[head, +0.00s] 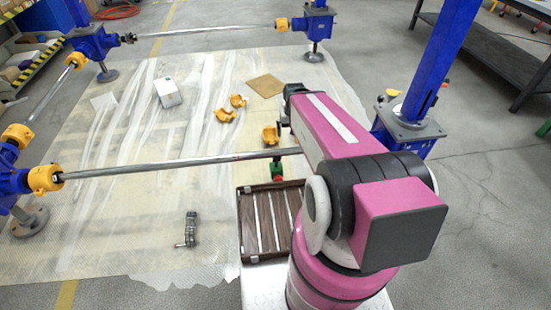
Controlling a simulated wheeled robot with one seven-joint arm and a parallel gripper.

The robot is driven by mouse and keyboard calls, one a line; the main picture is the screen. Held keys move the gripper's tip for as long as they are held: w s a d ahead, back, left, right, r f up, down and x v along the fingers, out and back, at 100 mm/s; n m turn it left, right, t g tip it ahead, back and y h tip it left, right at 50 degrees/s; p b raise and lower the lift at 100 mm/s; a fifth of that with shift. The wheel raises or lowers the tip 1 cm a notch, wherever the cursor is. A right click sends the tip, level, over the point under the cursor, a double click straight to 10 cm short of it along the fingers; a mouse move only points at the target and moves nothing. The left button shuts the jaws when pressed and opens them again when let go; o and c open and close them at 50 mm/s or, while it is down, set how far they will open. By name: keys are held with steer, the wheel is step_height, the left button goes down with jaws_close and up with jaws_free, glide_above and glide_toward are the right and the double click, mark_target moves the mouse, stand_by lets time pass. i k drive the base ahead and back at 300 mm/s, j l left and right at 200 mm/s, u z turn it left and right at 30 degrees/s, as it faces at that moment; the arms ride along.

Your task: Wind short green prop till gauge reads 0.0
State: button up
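A small green piece (277,169), which looks like part of the short green prop, shows just left of my pink arm, at the far edge of a dark slatted tray. A red part (278,180) sits right below it. A long steel shaft passes just above it, and my arm hides what lies to its right. No gauge reading can be made out. My arm reaches away from me over the tray's right side to a dark joint. My gripper cannot be seen; it seems to be hidden behind the arm.
The dark slatted tray (246,218) stands in front. Blue screw jacks (92,42) are joined by steel shafts (180,166) with yellow couplings (46,178). Yellow coupling halves (238,101), a white box (168,93) and a dark cylindrical part (191,229) lie on the sheet.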

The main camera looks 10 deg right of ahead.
mark_target(278, 178)
steer(key=k+l+z, duration=0.1)
steer(key=z, duration=0.15)
steer(key=l+z, duration=0.25)
steer(key=k+l+u, duration=0.1)
steer(key=l+u, duration=0.35)
steer(key=l, duration=0.4)
steer(key=k+j+z, duration=0.2)
steer(key=j, duration=0.25)
steer(key=k+j+z, duration=0.25)
steer(key=k+j, duration=0.15)
steer(key=k, duration=1.1)
